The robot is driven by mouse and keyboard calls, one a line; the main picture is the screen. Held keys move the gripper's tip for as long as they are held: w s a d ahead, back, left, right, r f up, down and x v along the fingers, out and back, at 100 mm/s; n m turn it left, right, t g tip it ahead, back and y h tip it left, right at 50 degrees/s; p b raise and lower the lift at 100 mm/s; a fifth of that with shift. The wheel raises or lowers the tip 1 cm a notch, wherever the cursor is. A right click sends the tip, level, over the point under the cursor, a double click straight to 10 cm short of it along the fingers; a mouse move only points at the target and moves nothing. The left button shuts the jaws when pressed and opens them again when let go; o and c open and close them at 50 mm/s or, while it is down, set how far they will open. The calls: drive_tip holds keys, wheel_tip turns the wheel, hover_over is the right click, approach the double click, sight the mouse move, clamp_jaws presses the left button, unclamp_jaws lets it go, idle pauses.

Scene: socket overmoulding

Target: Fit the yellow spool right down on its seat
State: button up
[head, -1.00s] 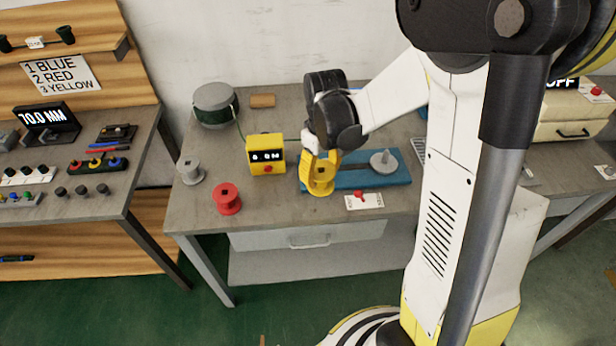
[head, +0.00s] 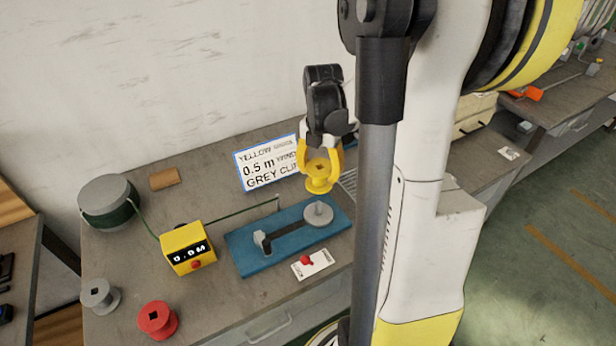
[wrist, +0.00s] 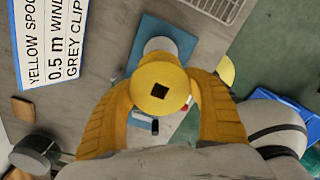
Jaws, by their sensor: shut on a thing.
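My gripper (head: 320,168) is shut on the yellow spool (head: 320,184), with yellow fingers on either side. The spool is upright and held in the air, just above and behind a round grey disc with a short peg (head: 318,213). That disc sits on the right end of the blue base (head: 247,262). I cannot tell whether the spool is exactly over the peg. In the wrist view the spool (wrist: 160,75) shows its flange and square hole between the fingers, partly hiding the grey disc and the blue base (wrist: 181,37).
A grey bracket (head: 262,241) stands on the base's left end. A yellow meter box (head: 187,248), red spool (head: 157,319), grey spool (head: 99,296) and green wire reel (head: 109,202) stand to the left. A card with a red switch (head: 311,264) lies in front. A sign (head: 267,165) stands behind.

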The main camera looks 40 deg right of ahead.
sight(319, 202)
drive_tip(key=shift+s, duration=0.15)
drive_tip(key=shift+f+b, duration=2.4)
drive_tip(key=shift+f, duration=0.65)
drive_tip(key=shift+c, duration=0.2)
drive_tip(key=shift+f+b, duration=2.65)
drive_tip(key=shift+f, duration=0.7)
drive_tip(key=o, duration=1.4)
drive_tip(key=shift+r, duration=0.1)
wheel_tip(319, 202, up, 12)
